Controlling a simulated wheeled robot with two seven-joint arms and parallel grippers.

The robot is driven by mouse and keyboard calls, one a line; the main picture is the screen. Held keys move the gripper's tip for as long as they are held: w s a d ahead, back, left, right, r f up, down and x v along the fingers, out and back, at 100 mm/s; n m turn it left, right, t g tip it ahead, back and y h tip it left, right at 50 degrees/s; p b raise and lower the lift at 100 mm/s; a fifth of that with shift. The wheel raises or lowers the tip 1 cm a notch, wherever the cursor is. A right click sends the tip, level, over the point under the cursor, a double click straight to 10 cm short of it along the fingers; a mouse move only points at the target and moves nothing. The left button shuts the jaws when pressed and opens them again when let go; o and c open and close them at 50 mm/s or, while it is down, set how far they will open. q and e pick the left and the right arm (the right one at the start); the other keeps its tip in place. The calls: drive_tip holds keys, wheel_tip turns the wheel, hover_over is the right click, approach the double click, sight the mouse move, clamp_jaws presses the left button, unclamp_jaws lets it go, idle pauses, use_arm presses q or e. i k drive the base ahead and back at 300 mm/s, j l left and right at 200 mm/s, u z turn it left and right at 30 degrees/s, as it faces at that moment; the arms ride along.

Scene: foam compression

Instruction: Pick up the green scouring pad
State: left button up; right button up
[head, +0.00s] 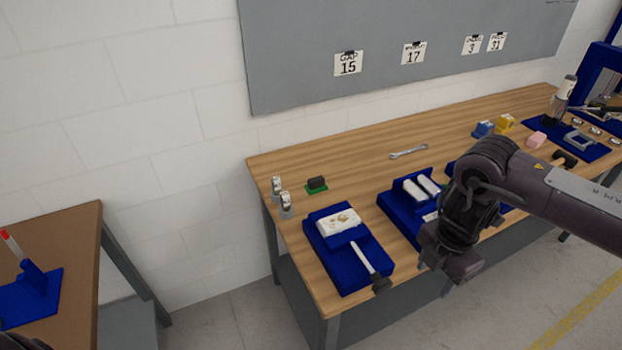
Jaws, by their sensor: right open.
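A small flat green piece (316,190), which looks like the green scouring pad, lies on the wooden table near its back left edge. A dark block (317,182) sits on top of it and hides part of it. My right gripper (452,268) is open at the table's front edge, pointing down, well to the right of and in front of the green piece. Its fingertips are small and dark, and I see nothing held between them. My left gripper does not show.
A blue tray (366,270) with a white block (339,222) and a hammer-like tool lies in front. A wrench (408,152) lies farther back. Bare wood surrounds the green piece.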

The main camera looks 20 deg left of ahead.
sight(316, 185)
drive_tip(key=i+j, duration=0.3)
drive_tip(key=j, duration=0.2)
drive_tip(key=i+j, duration=0.65)
drive_tip(key=j, duration=0.3)
drive_tip(key=i+j, duration=0.35)
drive_tip(key=j, duration=0.1)
